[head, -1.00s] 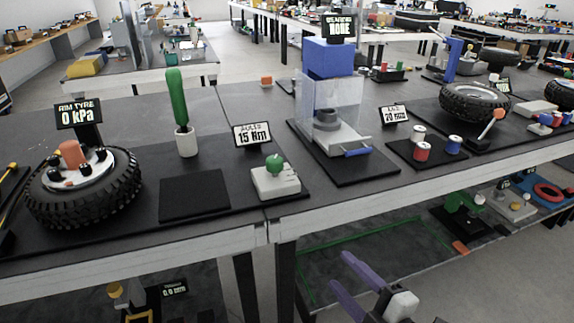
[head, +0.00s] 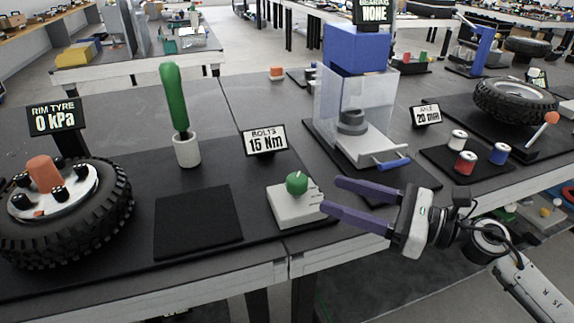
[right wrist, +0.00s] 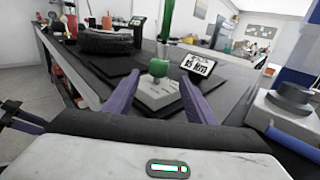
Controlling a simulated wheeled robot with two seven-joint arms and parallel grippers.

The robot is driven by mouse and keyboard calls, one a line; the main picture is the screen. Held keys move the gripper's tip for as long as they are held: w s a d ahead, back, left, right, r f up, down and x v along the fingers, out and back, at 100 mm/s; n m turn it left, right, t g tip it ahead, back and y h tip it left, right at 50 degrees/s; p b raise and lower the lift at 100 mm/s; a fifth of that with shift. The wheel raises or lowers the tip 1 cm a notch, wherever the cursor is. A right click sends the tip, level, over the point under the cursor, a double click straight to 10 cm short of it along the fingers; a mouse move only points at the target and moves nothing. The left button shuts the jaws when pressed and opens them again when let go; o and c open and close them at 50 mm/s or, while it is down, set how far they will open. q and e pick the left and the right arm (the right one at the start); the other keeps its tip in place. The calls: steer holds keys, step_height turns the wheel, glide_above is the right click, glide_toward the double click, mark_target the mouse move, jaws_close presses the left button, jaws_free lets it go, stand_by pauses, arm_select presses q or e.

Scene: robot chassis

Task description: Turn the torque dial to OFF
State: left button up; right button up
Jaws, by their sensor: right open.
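The torque dial is a green knob (head: 297,183) on a white block (head: 295,206) at the front of the black bench mat. A sign behind it (head: 265,141) reads "BOLTS 15 Nm". My right gripper (head: 329,195) is open and empty, its two purple fingers pointing left, with the tips just right of the block. In the right wrist view the green knob (right wrist: 158,68) shows beyond and between the open fingers (right wrist: 157,88), apart from them. The block's small markings are too small to read.
A green-handled tool (head: 173,100) stands in a white holder left of the dial. A tyre (head: 110,225) lies at the far left. A press with a clear guard (head: 340,97) and blue handle (head: 393,164) stands behind my right gripper. An empty black pad (head: 198,221) lies left of the block.

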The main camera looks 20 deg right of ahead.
mark_target(301, 178)
steer(key=p+x, duration=0.1)
steer(key=x, duration=0.7)
steer(key=shift+w+a+r+p, duration=0.15)
steer(key=shift+a+p, duration=0.25)
steer(key=shift+w+a, duration=0.4)
steer(key=c, duration=1)
